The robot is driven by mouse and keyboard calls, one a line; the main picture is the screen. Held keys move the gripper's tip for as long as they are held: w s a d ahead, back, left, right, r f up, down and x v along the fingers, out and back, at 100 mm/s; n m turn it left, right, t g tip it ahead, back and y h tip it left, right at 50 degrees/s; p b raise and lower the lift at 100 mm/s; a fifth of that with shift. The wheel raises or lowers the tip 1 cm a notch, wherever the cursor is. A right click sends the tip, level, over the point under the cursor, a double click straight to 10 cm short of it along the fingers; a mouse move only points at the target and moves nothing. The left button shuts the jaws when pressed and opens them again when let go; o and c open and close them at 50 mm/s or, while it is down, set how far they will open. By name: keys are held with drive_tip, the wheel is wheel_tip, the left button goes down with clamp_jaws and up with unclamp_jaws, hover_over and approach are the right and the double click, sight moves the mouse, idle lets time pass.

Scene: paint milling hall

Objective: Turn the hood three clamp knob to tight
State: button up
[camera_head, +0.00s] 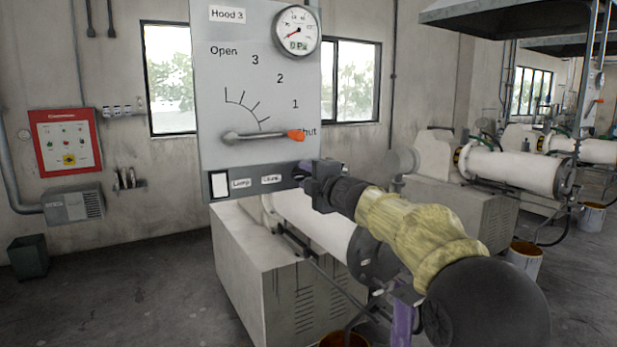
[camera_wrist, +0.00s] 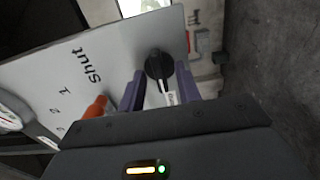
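The Hood 3 panel (camera_head: 225,110) stands upright in front of me, with a dark strip along its bottom edge. In the wrist view the black round clamp knob (camera_wrist: 155,65) has a pale pointer line running toward the gripper side, near a white label (camera_wrist: 172,98). My gripper (camera_wrist: 160,82) is open, its two purple fingers apart on either side of the knob. I see gaps beside the knob and cannot tell whether a finger touches it. In the head view my gripper (camera_head: 308,174) is at the strip's right end and hides the knob.
A lever with an orange tip (camera_head: 296,135) points to Shut just above my gripper; its tip (camera_wrist: 96,107) is close to one finger. A gauge (camera_head: 297,33) is at the panel's top. A white mill (camera_head: 320,222) on a grey cabinet stands behind and below.

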clamp_jaws()
drive_tip(key=shift+m, duration=0.3)
drive_tip(key=m+p, duration=0.3)
drive_tip(key=shift+m+p, duration=0.3)
drive_tip(key=shift+m, duration=0.1)
drive_tip(key=m+p, duration=0.3)
drive_tip(key=m, duration=0.1)
drive_tip(key=shift+m, duration=0.3)
drive_tip(key=m+p, duration=0.3)
drive_tip(key=m, duration=0.1)
drive_tip(key=shift+m, duration=0.3)
drive_tip(key=shift+f+m+p, duration=0.15)
drive_tip(key=shift+m+p, duration=0.9)
drive_tip(key=shift+m, duration=1.15)
